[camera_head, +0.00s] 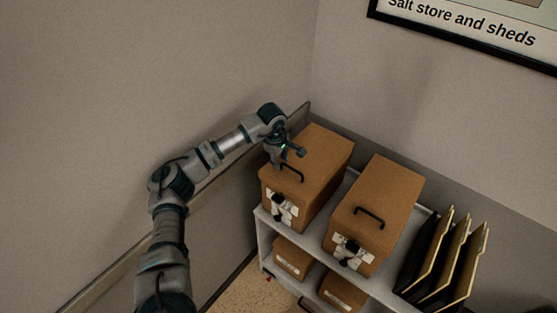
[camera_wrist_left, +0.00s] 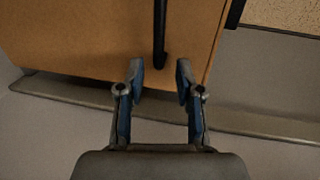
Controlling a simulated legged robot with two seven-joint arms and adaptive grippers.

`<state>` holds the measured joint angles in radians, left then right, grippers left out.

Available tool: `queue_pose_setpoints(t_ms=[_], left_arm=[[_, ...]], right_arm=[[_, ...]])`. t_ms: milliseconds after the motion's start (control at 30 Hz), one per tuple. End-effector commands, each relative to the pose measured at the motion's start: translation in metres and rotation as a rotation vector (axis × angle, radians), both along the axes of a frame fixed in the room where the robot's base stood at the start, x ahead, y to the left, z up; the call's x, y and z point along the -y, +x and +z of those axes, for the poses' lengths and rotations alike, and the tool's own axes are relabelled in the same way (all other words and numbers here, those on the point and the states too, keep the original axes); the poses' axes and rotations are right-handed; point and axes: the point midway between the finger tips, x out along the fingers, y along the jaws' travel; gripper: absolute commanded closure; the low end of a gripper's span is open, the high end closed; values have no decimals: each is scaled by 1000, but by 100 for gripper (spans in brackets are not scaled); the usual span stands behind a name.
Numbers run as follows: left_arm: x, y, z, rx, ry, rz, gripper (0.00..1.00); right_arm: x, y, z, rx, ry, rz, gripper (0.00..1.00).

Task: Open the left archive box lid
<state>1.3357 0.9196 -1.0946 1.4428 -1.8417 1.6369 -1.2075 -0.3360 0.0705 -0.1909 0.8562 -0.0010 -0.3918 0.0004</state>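The left archive box (camera_head: 322,159) is brown with its lid closed, and stands on the top shelf at the left. A dark handle (camera_head: 292,172) is on its lid; in the left wrist view the handle (camera_wrist_left: 160,35) points toward the gap between the fingers. My left gripper (camera_head: 287,156) is over the lid's left part, just behind the handle. In the left wrist view my left gripper (camera_wrist_left: 159,72) is open and empty, its fingers spread to either side of the handle's line. Whether it touches the lid is unclear. My right gripper is not in view.
A second brown archive box (camera_head: 383,200) with a dark handle stands to the right on the white shelf unit (camera_head: 313,238). Upright dark folders (camera_head: 440,255) stand right of it. Smaller boxes (camera_head: 293,257) sit on the lower shelf. A wall is close on the left.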

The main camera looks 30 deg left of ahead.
Motion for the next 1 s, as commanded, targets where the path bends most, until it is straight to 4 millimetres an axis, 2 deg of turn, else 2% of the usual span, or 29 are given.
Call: queue_pose_setpoints(t_ms=[100, 267, 300, 400, 433, 567, 700, 833, 867, 1000], left_arm=[[6, 1, 0, 2, 5, -4, 65], [1, 1, -2, 2, -1, -3, 65], [-2, 1, -3, 2, -4, -3, 70], [-8, 1, -5, 0, -9, -3, 95], [-9, 1, -6, 0, -11, -2, 100], [-15, 1, -8, 0, -13, 0, 100], [-13, 1, -9, -4, -9, 1, 100], [-9, 1, -9, -8, -2, 1, 67], [-8, 1, -9, -8, -2, 1, 65], [-5, 1, -8, -6, -1, 1, 65]], right_arm=[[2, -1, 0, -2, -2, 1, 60], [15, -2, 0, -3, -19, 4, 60], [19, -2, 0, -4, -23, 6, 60], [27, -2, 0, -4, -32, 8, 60], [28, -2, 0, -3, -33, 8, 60], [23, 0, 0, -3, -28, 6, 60], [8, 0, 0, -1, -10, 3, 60], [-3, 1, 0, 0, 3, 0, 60], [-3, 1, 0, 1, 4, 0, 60], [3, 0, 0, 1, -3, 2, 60]])
